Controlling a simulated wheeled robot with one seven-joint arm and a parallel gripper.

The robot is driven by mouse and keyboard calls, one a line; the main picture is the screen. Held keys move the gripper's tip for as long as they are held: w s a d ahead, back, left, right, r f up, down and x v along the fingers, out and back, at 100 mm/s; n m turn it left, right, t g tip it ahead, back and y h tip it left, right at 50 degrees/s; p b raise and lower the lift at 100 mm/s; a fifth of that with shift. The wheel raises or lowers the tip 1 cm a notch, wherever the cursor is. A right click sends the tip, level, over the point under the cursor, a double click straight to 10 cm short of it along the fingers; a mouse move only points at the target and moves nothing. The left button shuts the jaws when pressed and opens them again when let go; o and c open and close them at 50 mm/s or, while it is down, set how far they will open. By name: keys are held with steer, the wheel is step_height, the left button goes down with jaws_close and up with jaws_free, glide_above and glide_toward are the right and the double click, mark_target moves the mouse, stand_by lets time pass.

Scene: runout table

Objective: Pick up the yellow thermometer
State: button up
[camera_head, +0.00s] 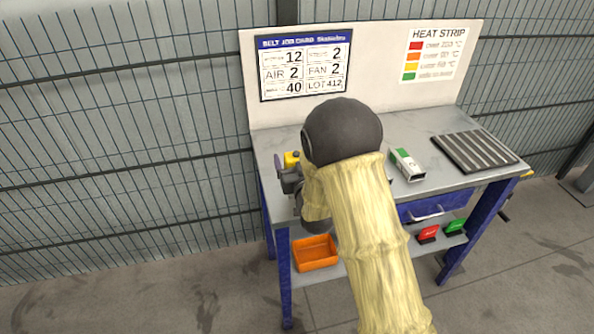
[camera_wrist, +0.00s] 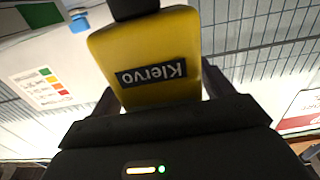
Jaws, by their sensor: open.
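The yellow thermometer (camera_head: 291,160) is on the left part of the bench top, mostly hidden behind my gripper and arm in the head view. In the wrist view the yellow thermometer (camera_wrist: 155,50) fills the upper middle, with a black label reading "Klervo" upside down and a black part at its top edge. My gripper (camera_head: 288,180) is at the thermometer's near side. In the wrist view the dark fingers of my gripper (camera_wrist: 160,98) show on either side of the yellow body, open. I cannot tell whether either finger touches it.
The grey bench (camera_head: 420,130) also holds a white and green box (camera_head: 406,165) and a dark ribbed rack (camera_head: 473,151) to the right. Below are an orange bin (camera_head: 315,252), a red item (camera_head: 428,233) and a green item (camera_head: 454,227). A white backboard (camera_head: 385,60) stands behind.

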steer(key=shift+s+a, duration=0.15)
steer(key=shift+s, duration=0.2)
steer(key=shift+w, duration=0.1)
steer(key=c, duration=1.1)
steer(key=shift+c, duration=0.2)
steer(key=shift+r, duration=0.15)
step_height(320, 180, up, 10)
steer(key=shift+f, duration=0.1)
